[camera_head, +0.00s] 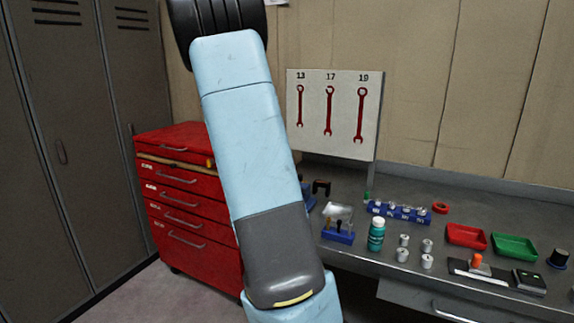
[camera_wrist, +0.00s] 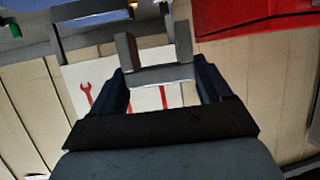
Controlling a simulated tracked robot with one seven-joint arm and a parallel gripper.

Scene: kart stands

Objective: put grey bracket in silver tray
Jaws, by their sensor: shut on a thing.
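In the wrist view my gripper (camera_wrist: 160,78) is shut on the grey bracket (camera_wrist: 158,74). The bracket is a crossbar between the two dark fingers, with two grey uprights pointing away from the palm. It is held in the air, with the wall and wrench board behind it. In the head view my arm hides the gripper and the bracket.
On the bench stand a blue holder (camera_head: 337,237), a teal bottle (camera_head: 376,236), several metal cylinders, a red tray (camera_head: 466,236) and a green tray (camera_head: 514,247). The wrench board (camera_head: 350,140) stands behind. A red drawer cabinet (camera_head: 180,215) is left of my arm.

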